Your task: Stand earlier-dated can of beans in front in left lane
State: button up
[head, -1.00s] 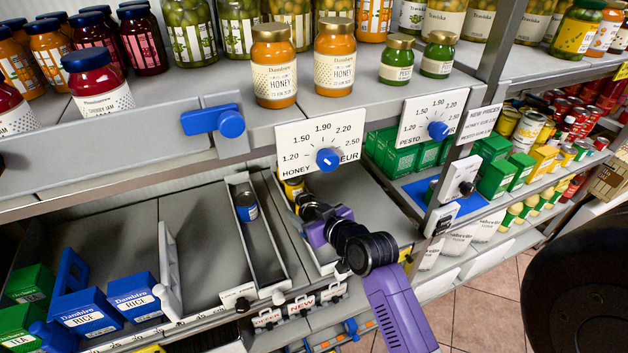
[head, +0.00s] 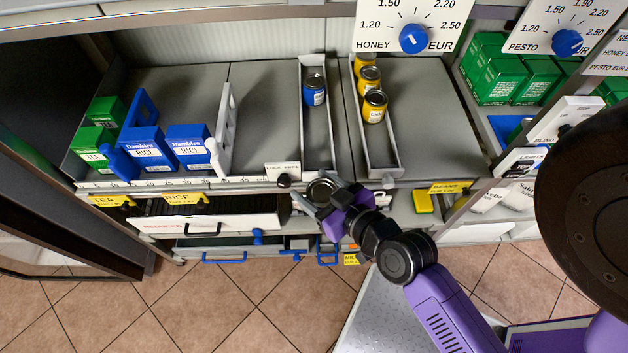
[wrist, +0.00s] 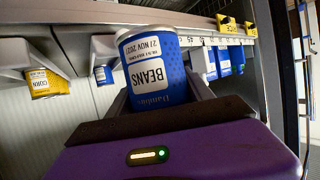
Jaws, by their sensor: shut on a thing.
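My gripper (head: 318,200) is shut on a blue can of beans (wrist: 157,75), just in front of the left lane's front end. In the head view only the dark round top of the held can (head: 321,189) shows clearly. The left lane (head: 318,145) is a grey channel with one blue can (head: 315,92) standing toward the back. That can also shows small in the wrist view (wrist: 103,75); its date cannot be read. The lane's front is empty.
The right lane (head: 383,158) holds several yellow corn cans (head: 375,106). Blue rice boxes (head: 189,147) and green tea boxes (head: 95,147) stand left, beside a grey divider (head: 225,125). A lock sign with a black knob (head: 283,178) sits at the left lane's front. The honey price dial (head: 413,37) hangs above.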

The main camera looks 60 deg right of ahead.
jog(key=w+d+b, duration=0.1)
jog(key=w+d, duration=0.3)
jog(key=d, duration=0.3)
jog(key=w+d+f+b, duration=0.1)
jog(key=w+d, duration=0.3)
jog(key=d, duration=0.3)
jog(key=w+d+f+b, duration=0.1)
jog(key=w+d+b, duration=0.1)
jog(key=w+d, duration=0.2)
jog(key=shift+w+d, duration=0.15)
jog(key=shift+d, duration=0.7)
jog(key=shift+w+d, duration=0.15)
jog(key=shift+d, duration=0.65)
jog(key=shift+f+b, duration=0.9)
jog(key=shift+f, duration=0.1)
jog(key=shift+f+b, duration=0.4)
jog(key=shift+f, duration=0.05)
jog(key=o, duration=1.7)
jog(key=shift+s, duration=0.1)
jog(key=v, duration=0.7)
jog(key=shift+s+a+r, duration=0.15)
jog(key=shift+s+r, duration=0.05)
jog(key=shift+s, duration=0.1)
